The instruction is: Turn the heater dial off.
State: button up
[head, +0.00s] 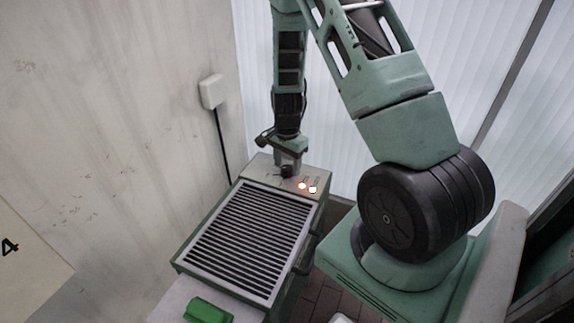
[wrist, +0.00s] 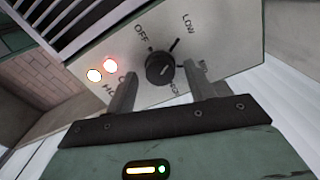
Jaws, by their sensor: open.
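The heater (head: 183,262) is a green-framed box with a slatted grille on top and a light panel at its back end. The black round dial (wrist: 159,68) sits on this panel, with OFF, LOW and a partly hidden HIGH printed around it. I cannot tell for sure which label its pointer faces. My gripper (wrist: 160,74) is open, with one finger on each side of the dial; I see gaps between the fingers and the knob. In the head view my gripper (head: 288,162) is directly over the panel and mostly covers the dial.
Two lit indicator lights, one reddish (wrist: 110,65) and one yellowish (wrist: 94,75), glow beside the dial. A wall box (head: 211,91) with a black cable is at the left. A green object (head: 208,310) lies in front of the heater. White ribbed panelling stands close behind.

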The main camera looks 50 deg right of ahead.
jog(key=shift+f, duration=0.25)
jog(key=c, duration=1)
jog(key=shift+n, duration=0.3)
jog(key=n, duration=0.5)
jog(key=n+p, duration=0.1)
jog(key=n, duration=0.5)
jog(key=shift+n, duration=0.3)
